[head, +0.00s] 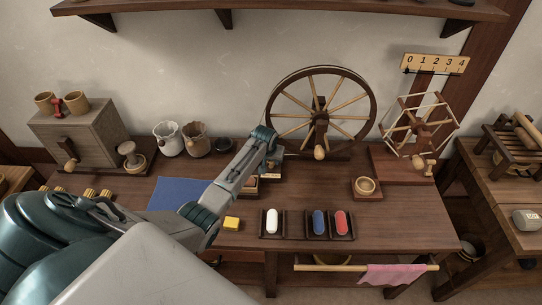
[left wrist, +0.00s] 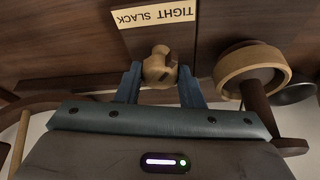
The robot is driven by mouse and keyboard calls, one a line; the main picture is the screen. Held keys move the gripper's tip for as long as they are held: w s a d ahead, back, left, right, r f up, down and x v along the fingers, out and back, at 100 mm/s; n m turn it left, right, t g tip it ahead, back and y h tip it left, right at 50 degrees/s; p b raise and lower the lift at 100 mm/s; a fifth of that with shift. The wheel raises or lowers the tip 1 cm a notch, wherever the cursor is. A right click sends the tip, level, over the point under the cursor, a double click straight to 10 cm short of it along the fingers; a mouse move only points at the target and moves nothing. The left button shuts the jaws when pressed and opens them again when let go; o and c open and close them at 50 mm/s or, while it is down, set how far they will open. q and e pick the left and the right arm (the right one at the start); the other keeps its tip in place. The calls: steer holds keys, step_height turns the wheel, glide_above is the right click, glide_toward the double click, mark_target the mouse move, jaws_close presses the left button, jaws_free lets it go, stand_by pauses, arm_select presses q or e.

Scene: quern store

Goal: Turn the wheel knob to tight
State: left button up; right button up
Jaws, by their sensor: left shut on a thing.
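The wheel knob (left wrist: 160,66) is a light wooden, faceted knob, seen between the two blue fingers of my left gripper (left wrist: 160,84) in the left wrist view. The gripper is shut on it. A pale label (left wrist: 155,17) with the words TIGHT and SLACK lies just beyond the knob. In the head view my left gripper (head: 268,158) reaches down at the left foot of the spinning wheel (head: 371,96), and it hides the knob there. Which word the knob points to cannot be told. My right gripper is not in view.
A round wooden piece (left wrist: 228,66) stands right of the fingers in the left wrist view.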

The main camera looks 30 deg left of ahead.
arm_select(q)
steer(key=shift+m+h, duration=0.3)
steer(key=shift+m, duration=0.5)
steer(key=shift+p, duration=0.3)
steer(key=o, duration=1)
steer(key=shift+c, duration=0.2)
steer(key=shift+r, duration=0.1)
steer(key=v, duration=1)
steer(key=shift+s+r+b, duration=0.3)
steer(key=shift+b, duration=0.1)
steer(key=shift+f, duration=0.1)
